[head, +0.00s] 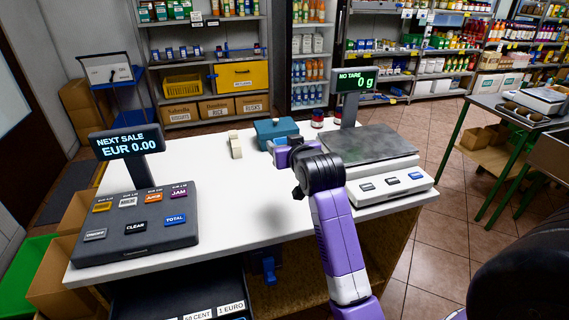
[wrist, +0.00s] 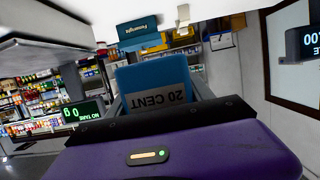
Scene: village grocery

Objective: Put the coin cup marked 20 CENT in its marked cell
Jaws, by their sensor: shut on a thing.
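The blue coin cup marked 20 CENT (wrist: 152,76) is between the fingers of my gripper (wrist: 160,95) in the wrist view, its lettering upside down there. My gripper (head: 283,152) is shut on it, above the white counter near the teal box. In the head view the cup is mostly or wholly hidden by my arm. An open dark drawer (head: 178,292) shows below the counter's front edge, with labels 50 CENT (head: 197,317) and 1 EURO (head: 231,307). Its cells are mostly cut off by the frame, and no 20 CENT cell label is visible.
The cash register (head: 135,230) stands on the counter's left and the scale (head: 375,165) on its right. A teal box (head: 275,131), a small cream item (head: 235,146) and red-labelled jars (head: 318,118) stand at the back. The counter (head: 225,215) is clear in the middle.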

